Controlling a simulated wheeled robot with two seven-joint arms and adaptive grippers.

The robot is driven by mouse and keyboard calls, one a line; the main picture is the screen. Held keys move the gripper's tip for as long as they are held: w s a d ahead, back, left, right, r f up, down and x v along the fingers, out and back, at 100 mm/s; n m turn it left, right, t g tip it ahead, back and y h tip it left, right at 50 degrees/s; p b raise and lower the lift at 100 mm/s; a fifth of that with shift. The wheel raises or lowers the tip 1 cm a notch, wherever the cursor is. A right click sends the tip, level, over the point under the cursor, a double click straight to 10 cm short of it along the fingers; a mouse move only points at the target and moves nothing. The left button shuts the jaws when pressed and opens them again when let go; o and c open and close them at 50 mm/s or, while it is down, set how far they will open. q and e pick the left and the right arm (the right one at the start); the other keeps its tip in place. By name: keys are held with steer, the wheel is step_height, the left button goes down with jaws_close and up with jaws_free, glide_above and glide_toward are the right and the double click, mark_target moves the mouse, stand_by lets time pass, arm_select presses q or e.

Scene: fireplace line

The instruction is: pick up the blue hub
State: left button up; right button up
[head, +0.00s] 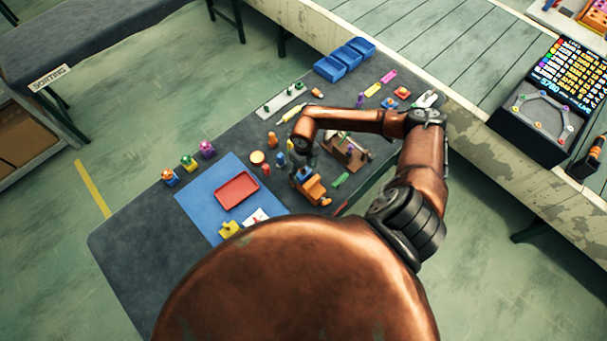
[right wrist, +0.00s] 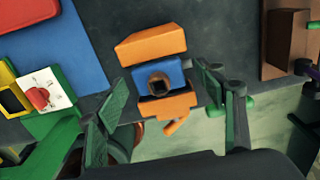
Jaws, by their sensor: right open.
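The blue hub (right wrist: 172,72) is a small block with a dark round socket facing the camera. It sits between orange pieces (right wrist: 150,43) on the dark table in the right wrist view. In the head view the hub (head: 304,174) shows beside an orange block (head: 315,190), near the table's right side. My right gripper (right wrist: 166,98) is open and empty. Its green-tinted fingers show on either side of the hub, apart from it in the picture. In the head view this gripper (head: 302,165) is over the hub and partly hides it. My left gripper is not in view.
A red tray (head: 237,190) lies on a blue mat (head: 197,203) to the left. A wooden fixture (head: 345,150) stands close by on the right. Several small coloured pieces stand near the arm. Blue bins (head: 328,68) are at the back. The table's front left is bare.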

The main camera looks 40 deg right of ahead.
steer(key=shift+f, duration=1.2)
steer(key=shift+c, duration=0.7)
steer(key=c, duration=1.3)
